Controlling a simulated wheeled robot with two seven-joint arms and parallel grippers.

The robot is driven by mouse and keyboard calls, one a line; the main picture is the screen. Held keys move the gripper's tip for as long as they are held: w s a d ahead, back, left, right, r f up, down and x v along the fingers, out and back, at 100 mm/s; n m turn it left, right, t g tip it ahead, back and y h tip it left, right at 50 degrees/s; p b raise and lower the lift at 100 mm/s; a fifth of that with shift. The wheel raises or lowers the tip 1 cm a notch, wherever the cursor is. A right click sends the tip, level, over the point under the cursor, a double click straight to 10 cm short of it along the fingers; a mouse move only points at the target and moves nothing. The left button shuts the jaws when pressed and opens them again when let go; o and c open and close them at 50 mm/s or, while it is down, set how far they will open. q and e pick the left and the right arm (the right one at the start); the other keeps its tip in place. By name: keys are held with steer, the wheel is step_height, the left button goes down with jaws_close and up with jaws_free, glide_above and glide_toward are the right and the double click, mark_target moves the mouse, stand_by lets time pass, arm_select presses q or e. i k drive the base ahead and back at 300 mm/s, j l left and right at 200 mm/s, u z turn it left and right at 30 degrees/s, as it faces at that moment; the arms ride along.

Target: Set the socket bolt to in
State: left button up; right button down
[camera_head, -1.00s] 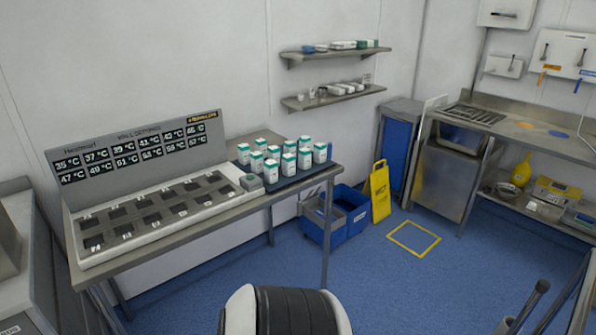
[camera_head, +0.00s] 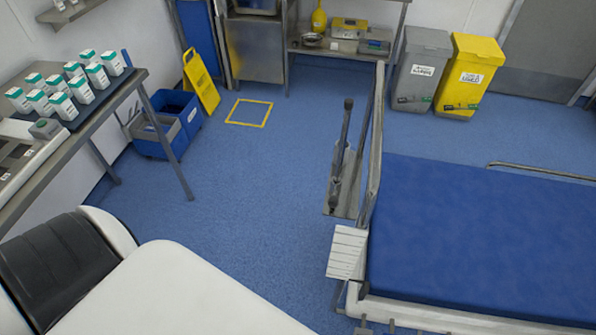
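The operating table with a blue mattress (camera_head: 480,240) fills the right side of the head view. At its left end stand an upright metal rail (camera_head: 374,150) and a thin rod with a dark knob (camera_head: 348,104). The rod rises from a grey metal plate (camera_head: 346,205) beside the rail. A white ribbed block (camera_head: 347,252) sits at the table's near left corner. I cannot tell which part is the socket bolt or how it is set. Neither of my grippers is in view.
Blue floor (camera_head: 250,190) is open between the table and the bench (camera_head: 90,125) with green-and-white boxes. Blue bins (camera_head: 170,125) and a yellow floor sign (camera_head: 201,80) stand by the bench. Grey (camera_head: 420,68) and yellow (camera_head: 468,76) bins stand behind the table.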

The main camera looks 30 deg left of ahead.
mark_target(333, 202)
steer(key=u, duration=0.75)
